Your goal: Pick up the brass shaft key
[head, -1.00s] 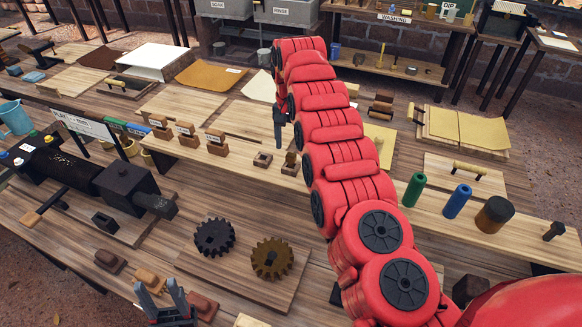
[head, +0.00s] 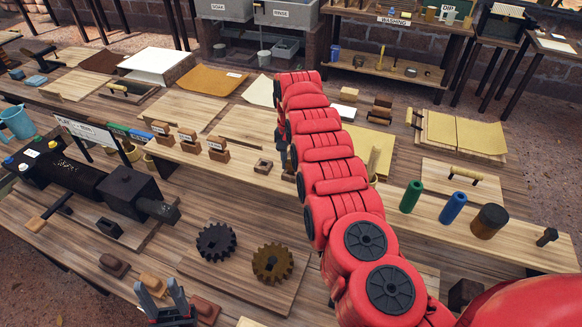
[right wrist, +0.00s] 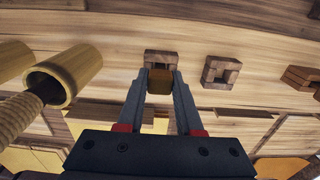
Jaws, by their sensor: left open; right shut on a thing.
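The brass shaft key (right wrist: 160,80) is a small brownish-gold block between the fingertips of my right gripper (right wrist: 162,82) in the right wrist view. A small dark wooden holder (right wrist: 163,56) shows directly behind it; I cannot tell whether the key is still in that holder. In the head view my red right arm hides the key, and only a dark part of the right gripper (head: 282,148) shows beside the arm. My left gripper (head: 165,303) is open and empty at the lower left, its fingers pointing up near the bench front.
A second wooden holder (head: 263,166) stands left of the gripper. Labelled wooden blocks (head: 188,142) stand further left on the shelf. A dark gear (head: 216,241) and a brass gear (head: 272,263) lie on a board in front. Green (head: 411,196) and blue (head: 453,208) cylinders stand right of my arm.

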